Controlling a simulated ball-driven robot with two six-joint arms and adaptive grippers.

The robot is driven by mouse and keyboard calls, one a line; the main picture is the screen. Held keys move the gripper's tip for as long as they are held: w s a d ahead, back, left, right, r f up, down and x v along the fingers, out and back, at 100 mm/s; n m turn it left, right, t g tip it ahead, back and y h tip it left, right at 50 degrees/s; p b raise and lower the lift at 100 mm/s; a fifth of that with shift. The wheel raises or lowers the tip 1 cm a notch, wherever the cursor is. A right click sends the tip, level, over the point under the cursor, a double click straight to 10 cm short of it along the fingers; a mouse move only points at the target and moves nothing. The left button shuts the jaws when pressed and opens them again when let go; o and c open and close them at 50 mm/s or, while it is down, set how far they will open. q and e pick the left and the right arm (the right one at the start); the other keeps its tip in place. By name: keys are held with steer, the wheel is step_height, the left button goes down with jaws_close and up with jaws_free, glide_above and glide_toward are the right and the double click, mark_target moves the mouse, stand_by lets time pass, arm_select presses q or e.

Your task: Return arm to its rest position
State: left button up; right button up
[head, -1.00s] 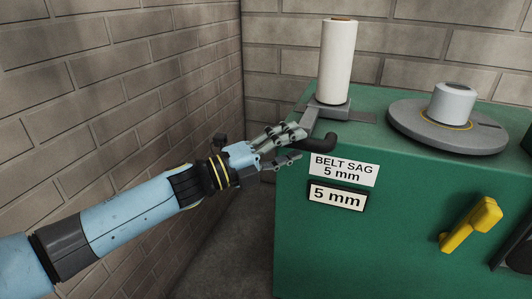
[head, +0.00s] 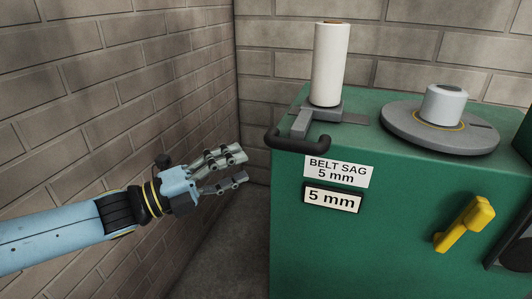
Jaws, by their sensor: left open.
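My left arm (head: 60,239) comes in from the left edge, light blue with dark and yellow bands at the wrist. My left gripper (head: 242,168) is open and empty, in front of the brick wall and left of the green cabinet. It is apart from the black curved handle (head: 297,144) on the cabinet's top left edge, with a gap between them. My right gripper is not in view.
The green cabinet (head: 390,220) carries a white roll (head: 328,65), a grey disc (head: 401,128) with a hub, a yellow lever (head: 464,226) and a "BELT SAG 5 mm" label (head: 338,171). The brick wall (head: 70,120) is close on the left.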

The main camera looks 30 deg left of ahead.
arm_select(q)
steer(key=s+a+f+n+g+y, duration=0.1)
steer(key=s+f+n+g+y, duration=0.25)
steer(key=f, duration=0.75)
steer(key=s+a+f+n+g+y, duration=0.1)
steer(key=s+f+n+y, duration=0.2)
steer(key=s+f+n, duration=0.5)
steer(key=s+a+f+n+g+y, duration=0.1)
steer(key=a+f+n+g+y, duration=0.15)
steer(key=f, duration=1.05)
steer(key=s+d+f+n+g, duration=0.1)
steer(key=s+f+n+g, duration=0.2)
steer(key=s, duration=0.7)
steer(key=s+d+f+n+g+y, duration=0.1)
steer(key=s+d+f+n+g, duration=0.1)
steer(key=s+f, duration=0.5)
steer(key=s+d+f+n+g, duration=0.2)
steer(key=s+f+n+g, duration=0.2)
steer(key=s, duration=0.9)
steer(key=shift+s+d+f+n+g+y+p, duration=0.2)
steer(key=shift+f+n+g+y+p, duration=0.25)
steer(key=shift+n, duration=0.65)
steer(key=shift+w+f, duration=0.1)
steer(key=shift+w, duration=0.05)
